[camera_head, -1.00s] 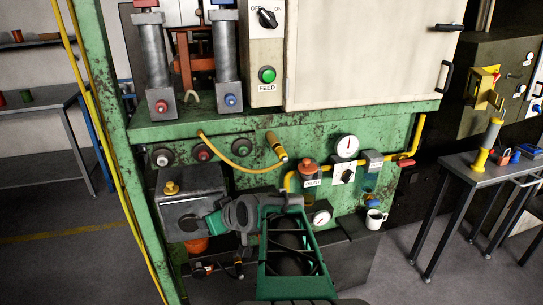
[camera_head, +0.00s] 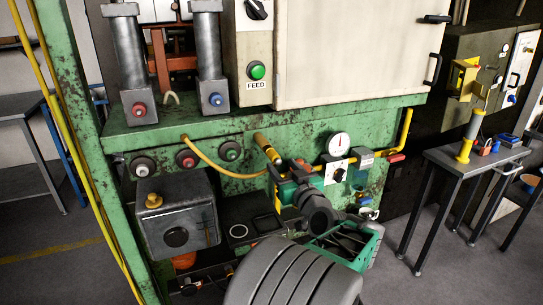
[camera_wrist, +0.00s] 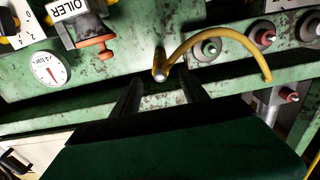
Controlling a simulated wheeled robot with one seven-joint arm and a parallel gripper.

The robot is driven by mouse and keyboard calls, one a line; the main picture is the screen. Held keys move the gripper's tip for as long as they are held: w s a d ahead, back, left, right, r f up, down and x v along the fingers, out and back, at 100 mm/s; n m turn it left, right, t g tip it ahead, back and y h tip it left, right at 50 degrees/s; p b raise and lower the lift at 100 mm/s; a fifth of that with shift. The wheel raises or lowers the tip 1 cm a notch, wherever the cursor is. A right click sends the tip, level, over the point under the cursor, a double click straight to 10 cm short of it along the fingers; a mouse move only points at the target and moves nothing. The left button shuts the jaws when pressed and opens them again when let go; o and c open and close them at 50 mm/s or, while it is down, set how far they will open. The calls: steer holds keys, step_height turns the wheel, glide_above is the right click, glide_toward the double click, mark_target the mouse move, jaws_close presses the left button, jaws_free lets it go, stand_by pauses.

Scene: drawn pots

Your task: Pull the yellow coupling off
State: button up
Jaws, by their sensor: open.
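The yellow coupling (camera_head: 267,147) sticks out from the green machine front, right of three round ports. It has a dark band, and a yellow hose (camera_head: 212,164) curves from the left towards it. In the wrist view the coupling (camera_wrist: 160,66) shows its pale metal end, with the hose arching away to the right. My gripper (camera_wrist: 160,88) is open and empty, its two dark fingers pointing at the coupling from either side of its line. The coupling appears just beyond the fingertips; contact cannot be told. In the head view my gripper (camera_head: 280,182) is just below the coupling, fingertips partly hidden.
A gauge (camera_head: 339,145) and an orange-knobbed oiler (camera_wrist: 86,30) sit close to the coupling. Red, green and dark ports (camera_head: 187,158) lie left of it. A grey box (camera_head: 178,215) juts out below left. A side table (camera_head: 476,160) stands at right.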

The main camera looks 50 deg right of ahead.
mark_target(280, 163)
steer(key=shift+w+d+r+p, duration=0.1)
steer(key=shift+w+p, duration=0.2)
steer(key=shift+w, duration=0.05)
steer(key=x, duration=0.7)
steer(key=shift+w+d+p, duration=0.15)
steer(key=shift+w+p, duration=0.15)
steer(key=shift+w, duration=0.05)
steer(key=shift+w+d, duration=0.2)
steer(key=shift+w, duration=0.05)
steer(key=shift+b, duration=1.05)
steer(key=shift+c, duration=0.4)
jaws_close()
stand_by(0.5)
steer(key=shift+s, duration=0.1)
steer(key=shift+b+v, duration=1.45)
steer(key=shift+v, duration=1.5)
